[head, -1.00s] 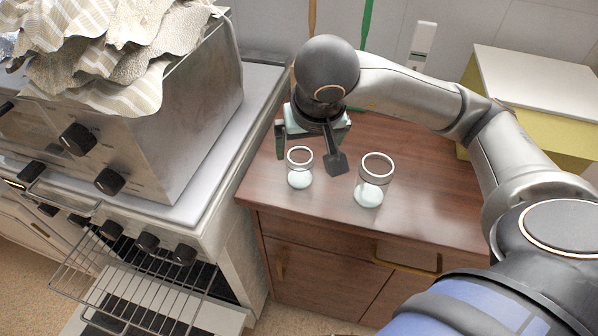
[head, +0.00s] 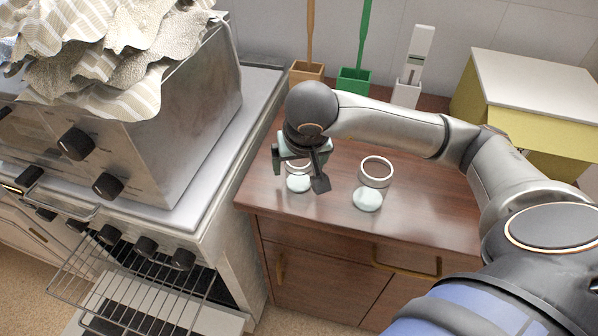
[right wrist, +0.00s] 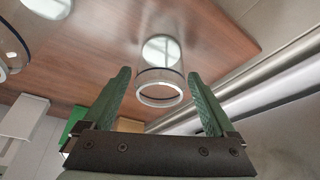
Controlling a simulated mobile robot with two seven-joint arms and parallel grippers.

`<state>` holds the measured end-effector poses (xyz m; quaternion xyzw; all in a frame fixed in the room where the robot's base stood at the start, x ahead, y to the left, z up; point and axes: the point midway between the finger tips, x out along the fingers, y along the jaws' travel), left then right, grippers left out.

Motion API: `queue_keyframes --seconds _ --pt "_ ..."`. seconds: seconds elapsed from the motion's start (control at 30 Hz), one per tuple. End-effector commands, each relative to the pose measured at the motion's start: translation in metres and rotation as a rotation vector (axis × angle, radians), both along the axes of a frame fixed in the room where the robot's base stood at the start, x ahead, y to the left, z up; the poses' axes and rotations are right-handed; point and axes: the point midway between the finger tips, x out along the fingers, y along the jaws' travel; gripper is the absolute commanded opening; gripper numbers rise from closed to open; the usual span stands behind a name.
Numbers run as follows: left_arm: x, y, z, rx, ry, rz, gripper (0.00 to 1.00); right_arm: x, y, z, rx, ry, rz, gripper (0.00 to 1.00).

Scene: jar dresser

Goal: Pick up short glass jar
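The short glass jar (head: 298,184) stands upright at the left of the wooden dresser top, clear with a pale base. A taller glass jar (head: 367,197) stands to its right; part of it also shows at the upper left of the right wrist view (right wrist: 48,6). My right gripper (head: 299,171) is over the short jar with its fingers apart, one on either side of it. In the right wrist view, the short jar (right wrist: 160,78) has its rim between the open green fingertips, with a gap on both sides. The gripper hides part of the jar in the head view. My left gripper is out of view.
The dresser top (head: 425,215) is clear in front and right of the jars. Orange (head: 306,72), green (head: 353,82) and white (head: 406,93) holders stand at the back. A yellow box (head: 530,105) is at back right, and a stove (head: 215,190) adjoins at left.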

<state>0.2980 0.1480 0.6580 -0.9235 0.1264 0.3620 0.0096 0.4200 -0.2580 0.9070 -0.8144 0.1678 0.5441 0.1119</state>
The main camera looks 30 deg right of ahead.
Motion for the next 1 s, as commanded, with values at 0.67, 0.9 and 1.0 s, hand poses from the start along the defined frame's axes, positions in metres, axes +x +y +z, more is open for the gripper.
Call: queue_keyframes --seconds 0.67,0.9,1.0 --pt "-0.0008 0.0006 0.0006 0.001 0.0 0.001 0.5 0.0 0.0002 0.0005 0.001 0.0 0.0 0.13" --pt "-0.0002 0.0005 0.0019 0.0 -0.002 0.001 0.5 0.0001 0.0002 0.0009 0.0 -0.001 0.0 0.04" --pt "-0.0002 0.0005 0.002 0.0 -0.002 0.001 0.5 0.0002 0.0001 0.002 0.0 -0.002 -0.001 0.04"
